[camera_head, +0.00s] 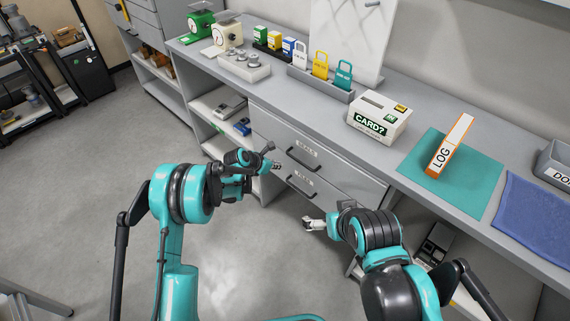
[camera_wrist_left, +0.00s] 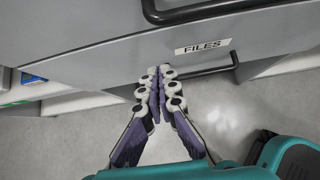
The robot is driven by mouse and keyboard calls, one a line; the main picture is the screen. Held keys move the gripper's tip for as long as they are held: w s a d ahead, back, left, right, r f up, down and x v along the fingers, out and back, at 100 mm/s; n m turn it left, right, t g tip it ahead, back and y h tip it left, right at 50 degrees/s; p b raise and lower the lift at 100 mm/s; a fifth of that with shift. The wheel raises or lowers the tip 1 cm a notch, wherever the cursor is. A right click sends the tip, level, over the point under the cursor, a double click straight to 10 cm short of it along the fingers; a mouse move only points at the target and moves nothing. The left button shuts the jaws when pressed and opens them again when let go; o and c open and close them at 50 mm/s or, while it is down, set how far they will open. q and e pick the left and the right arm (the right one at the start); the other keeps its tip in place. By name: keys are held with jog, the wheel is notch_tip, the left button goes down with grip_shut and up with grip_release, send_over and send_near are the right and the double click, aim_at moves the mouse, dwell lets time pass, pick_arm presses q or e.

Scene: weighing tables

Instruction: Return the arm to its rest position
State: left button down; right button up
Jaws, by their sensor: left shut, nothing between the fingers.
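My left gripper (camera_head: 275,165) is in front of the grey drawer cabinet. In the left wrist view its two fingers (camera_wrist_left: 158,88) meet at their tips with nothing between them. The drawer front labelled FILES (camera_wrist_left: 100,55) lies just beyond the fingertips. A dark bar handle (camera_wrist_left: 205,10) shows above them; whether the fingers touch the front I cannot tell. My right gripper (camera_head: 314,224) is small and pale, low in front of the cabinet on the right. Whether its fingers are open I cannot tell.
Two drawers (camera_head: 325,171) with dark handles look closed. On the counter (camera_head: 270,90) stand scales, coloured boxes, padlock-shaped tags in a tray (camera_head: 320,84), a CARD? box (camera_head: 379,117) and a LOG binder (camera_head: 449,146) on a teal mat (camera_head: 475,185). The floor (camera_head: 100,150) at left is clear.

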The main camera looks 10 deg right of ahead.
pick_arm(q)
jog(key=s+a+r+m+y+p, duration=0.1)
jog(key=s+a+r+m+y, duration=0.1)
jog(key=s+a+r+m, duration=0.75)
jog(key=s+a+r+m+y+p, duration=0.15)
jog(key=s+a+r, duration=0.5)
jog(key=r, duration=0.75)
jog(key=s+a+m+y, duration=0.1)
jog(key=s+a+m, duration=0.2)
jog(key=s+m, duration=0.2)
jog(key=s+a+r+m+t+y, duration=0.1)
jog(key=s+a+m, duration=0.3)
jog(key=s, duration=0.4)
jog(key=s+a+r+m+y, duration=0.1)
jog(key=s+a+m, duration=0.2)
jog(key=s+m, duration=0.2)
jog(key=s, duration=0.2)
jog(key=shift+s+a+m+t, duration=0.3)
jog(key=shift+s+a, duration=0.05)
